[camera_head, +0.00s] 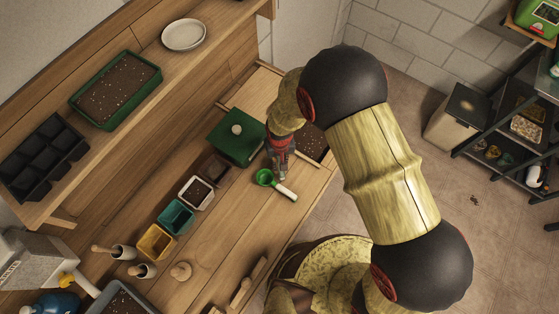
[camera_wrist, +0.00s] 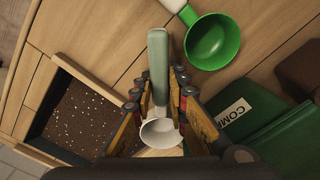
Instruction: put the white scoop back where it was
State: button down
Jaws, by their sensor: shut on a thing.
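The white scoop has a white bowl (camera_wrist: 160,132) and a pale grey-green handle (camera_wrist: 158,65). My gripper (camera_wrist: 160,100) is shut on it, with a finger on each side, and the handle points to the top of the wrist view. In the head view my gripper (camera_head: 280,172) is over the bench, between the green box and the soil tray; the scoop is hard to make out there. A green scoop (camera_wrist: 212,42) with a white handle lies on the bench close by, and it also shows in the head view (camera_head: 265,177).
A green lidded box (camera_head: 228,148), labelled "COM...", stands left of my gripper. A soil tray (camera_wrist: 85,115) is on the other side. Several small pots, including a teal one (camera_head: 177,217), line the bench. Bare wood (camera_head: 235,225) lies in front of them.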

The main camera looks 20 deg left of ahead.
jog(key=shift+f, duration=0.3)
jog(key=c, duration=1.7)
grip_release()
jog(key=shift+c, duration=0.2)
jog(key=shift+r, duration=0.1)
jog(key=shift+r+p, duration=0.4)
jog(key=shift+r, duration=0.15)
notch_tip(320, 180, up, 12)
jog(key=shift+s+d, duration=0.1)
